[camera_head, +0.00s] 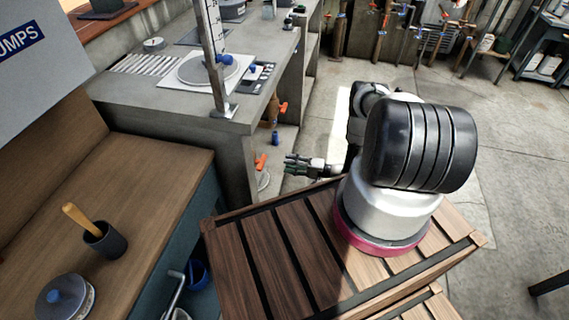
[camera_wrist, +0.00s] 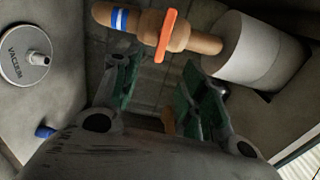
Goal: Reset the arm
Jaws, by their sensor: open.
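A brown pipe with an orange handle (camera_wrist: 167,34) runs above the fingertips in that view.
A round vacuum plate (camera_wrist: 25,55) shows in the wrist view. Open floor (camera_head: 520,150) lies to the right.

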